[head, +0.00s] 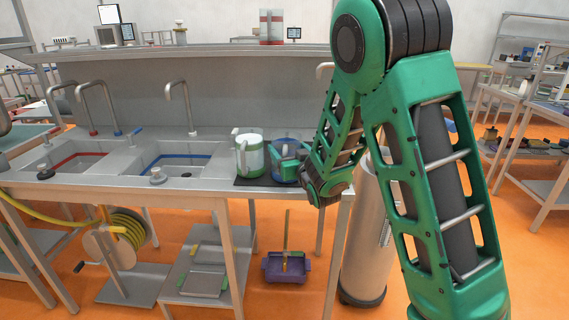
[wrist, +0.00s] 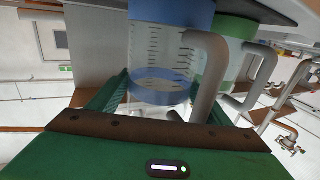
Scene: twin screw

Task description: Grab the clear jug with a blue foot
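The clear jug with a blue foot (head: 285,142) stands upright on a dark mat on the counter, partly hidden by my gripper. In the wrist view it appears upside down, with its blue foot (wrist: 170,12) at the top, a clear marked body, a blue band and a grey handle (wrist: 208,75). My gripper (head: 288,168) is at the jug, with its green fingers spread on either side of it (wrist: 160,88). The left finger shows beside the jug; the right one is mostly hidden behind the handle. Contact with the jug cannot be made out.
A similar jug with green bands (head: 249,156) stands close on the left, on the same dark mat (head: 243,182). Sinks with red and blue rims and taps (head: 168,160) lie further left. A tall grey cylinder (head: 366,235) stands right of the counter. Another jug (head: 271,27) is on the upper shelf.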

